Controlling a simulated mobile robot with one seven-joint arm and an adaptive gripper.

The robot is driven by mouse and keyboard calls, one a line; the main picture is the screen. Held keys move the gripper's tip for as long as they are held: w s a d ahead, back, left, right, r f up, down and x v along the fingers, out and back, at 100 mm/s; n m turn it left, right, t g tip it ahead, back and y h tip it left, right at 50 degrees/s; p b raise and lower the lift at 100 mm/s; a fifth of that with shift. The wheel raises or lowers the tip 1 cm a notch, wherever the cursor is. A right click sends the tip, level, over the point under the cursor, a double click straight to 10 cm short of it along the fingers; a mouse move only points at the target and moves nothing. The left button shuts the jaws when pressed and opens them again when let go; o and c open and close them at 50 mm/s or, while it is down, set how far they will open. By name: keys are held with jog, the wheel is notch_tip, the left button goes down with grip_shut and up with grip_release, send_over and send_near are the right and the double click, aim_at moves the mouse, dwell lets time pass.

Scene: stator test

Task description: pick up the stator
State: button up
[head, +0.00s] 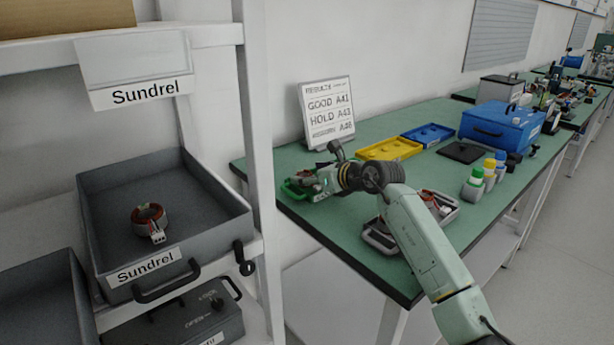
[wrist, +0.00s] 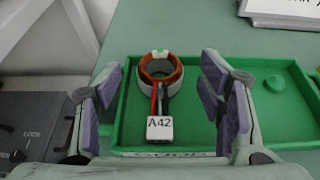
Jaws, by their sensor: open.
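A stator (wrist: 177,75), a copper-wound ring with dark and red leads and a white tag reading A42, lies in a green tray (wrist: 270,135). My gripper (wrist: 161,82) is open above the tray, with one finger on each side of the stator and gaps between. In the head view my gripper (head: 322,181) is over the green tray (head: 295,190) at the table's left end and largely hides what is in it. Another copper stator (head: 148,214) with a white connector lies in the grey Sundrel bin (head: 215,205) on the shelf.
A results sign (head: 328,112) stands behind the green tray. A yellow tray (head: 390,149), a blue tray (head: 428,134), capped bottles (head: 473,184) and a blue toolbox (head: 502,124) stand farther right. A grey tray (head: 380,238) with items sits at the front edge, near my arm.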

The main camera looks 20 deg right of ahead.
jog(key=shift+x, duration=0.9)
jog(key=c, duration=1.3)
jog(key=shift+r, duration=0.1)
jog(key=shift+r, duration=0.45)
jog(key=shift+s+d+r+b, duration=0.1)
jog(key=shift+s+r+b, duration=0.1)
jog(key=shift+r+b, duration=0.3)
jog(key=shift+s+d+r+b, duration=0.1)
jog(key=shift+s+r+b, duration=0.2)
jog(key=shift+r, duration=0.4)
jog(key=s+b, duration=0.1)
jog(key=s, duration=0.4)
jog(key=s+d+r+b, duration=0.1)
jog(key=s, duration=0.4)
jog(key=s+d+b, duration=0.1)
jog(key=s, duration=0.4)
jog(key=shift+r+b, duration=0.3)
jog(key=shift+b, duration=0.05)
